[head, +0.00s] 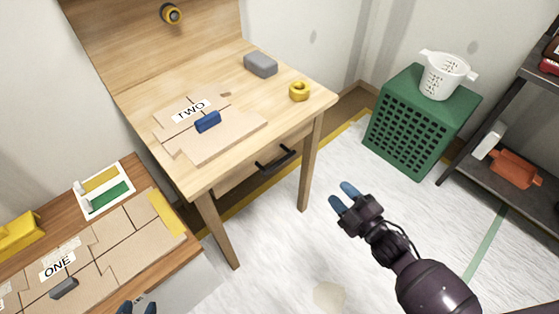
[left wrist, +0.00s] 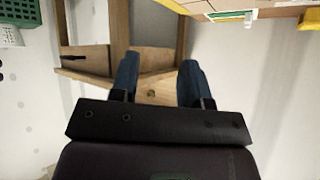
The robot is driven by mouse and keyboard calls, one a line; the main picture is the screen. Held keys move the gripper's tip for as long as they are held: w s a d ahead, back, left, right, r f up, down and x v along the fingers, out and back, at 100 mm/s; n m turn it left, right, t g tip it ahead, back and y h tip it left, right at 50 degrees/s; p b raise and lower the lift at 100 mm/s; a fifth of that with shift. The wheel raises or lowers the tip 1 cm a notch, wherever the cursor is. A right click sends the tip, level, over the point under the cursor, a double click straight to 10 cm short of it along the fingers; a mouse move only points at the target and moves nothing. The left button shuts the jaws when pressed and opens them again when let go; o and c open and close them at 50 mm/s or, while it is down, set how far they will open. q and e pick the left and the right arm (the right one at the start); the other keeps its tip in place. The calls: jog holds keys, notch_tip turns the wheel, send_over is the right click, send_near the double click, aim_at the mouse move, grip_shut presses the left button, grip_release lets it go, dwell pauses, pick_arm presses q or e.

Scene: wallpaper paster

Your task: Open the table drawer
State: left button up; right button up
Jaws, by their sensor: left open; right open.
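The wooden table (head: 290,125) stands in the middle of the head view. Its drawer front (head: 239,180) sits under the near edge of the tabletop and looks closed. A dark bar handle (head: 276,159) is on the drawer; it also shows small at the left of the left wrist view (left wrist: 74,57). My right gripper (head: 340,195) is open and empty, to the right of and below the handle, apart from it. My left gripper (head: 137,306) shows only its fingertips at the bottom edge; in the left wrist view its fingers (left wrist: 157,82) are spread and empty.
On the tabletop are cardboard pieces marked TWO with a blue block (head: 208,121), a grey block (head: 261,64) and a yellow ring (head: 299,91). A lower bench (head: 180,255) is at left. A green crate (head: 410,130) stands at right. The floor before the drawer is clear.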

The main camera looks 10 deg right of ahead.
aim_at(281, 160)
jog(key=w+a+f+n+g+y+b, duration=0.45)
jog(key=w+n+y, duration=0.3)
jog(key=n, duration=0.35)
pick_arm(q)
jog(key=shift+m+g, duration=0.3)
jog(key=shift+m, duration=0.1)
jog(key=shift+d+f+b, duration=0.2)
jog(key=shift+f+b, duration=0.2)
jog(key=shift+f, duration=0.75)
jog(key=shift+d+f+b, duration=0.2)
jog(key=shift+f+b, duration=0.2)
jog(key=shift+f, duration=0.75)
pick_arm(e)
jog(key=shift+w+a+r+n+g+y, duration=0.25)
jog(key=shift+w+a+n, duration=0.25)
jog(key=shift+w+a, duration=0.8)
jog(key=shift+w+a+r+n+g+y, duration=0.15)
jog(key=shift+w+a+r+n, duration=0.3)
jog(key=shift+w+a, duration=0.85)
jog(key=shift+w+a+r+n+g+y, duration=0.2)
jog(key=shift+w+a+n, duration=0.45)
jog(key=shift+a, duration=1.25)
pick_arm(q)
jog(key=shift+f, duration=0.1)
pick_arm(e)
grip_shut()
